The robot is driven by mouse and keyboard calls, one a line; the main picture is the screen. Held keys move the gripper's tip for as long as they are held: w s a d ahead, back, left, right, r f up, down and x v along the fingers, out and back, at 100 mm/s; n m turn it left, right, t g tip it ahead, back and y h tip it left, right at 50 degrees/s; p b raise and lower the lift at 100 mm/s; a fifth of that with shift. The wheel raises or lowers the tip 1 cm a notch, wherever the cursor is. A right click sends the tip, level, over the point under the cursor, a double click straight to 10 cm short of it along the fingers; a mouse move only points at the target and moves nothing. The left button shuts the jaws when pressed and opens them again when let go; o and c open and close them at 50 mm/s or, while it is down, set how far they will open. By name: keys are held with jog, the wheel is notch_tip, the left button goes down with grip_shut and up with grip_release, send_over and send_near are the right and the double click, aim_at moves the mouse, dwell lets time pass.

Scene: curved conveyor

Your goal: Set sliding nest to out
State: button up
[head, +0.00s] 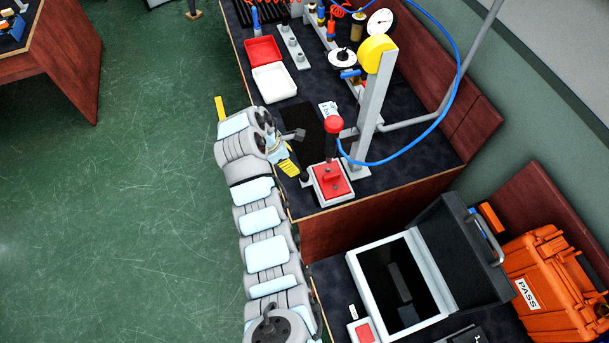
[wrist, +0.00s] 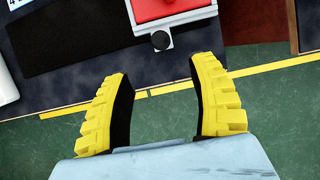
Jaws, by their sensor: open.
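The sliding nest is a red block (head: 332,182) on a light grey base, under the press at the near end of the bench. A black round knob (head: 306,181) sticks out from its left, floor-facing side. In the wrist view the red block (wrist: 165,8) is cut off by the top edge, and the knob (wrist: 161,40) points toward me. My gripper (wrist: 162,72) is open and empty, with yellow, black-lined fingers. The knob lies just beyond the gap between the fingertips, not touching them. In the head view my gripper (head: 289,167) is at the bench edge, partly hidden by my arm.
The press has a grey column (head: 374,115), a red ball-topped handle (head: 334,124) and a blue hose. A black mat (head: 305,122) lies beside the nest. Red (head: 262,51) and white (head: 274,83) trays stand farther back. Green floor is open on the left.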

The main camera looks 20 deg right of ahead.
aim_at(305, 175)
jog(key=shift+b+x, duration=0.4)
jog(key=shift+x, duration=5.7)
grip_shut()
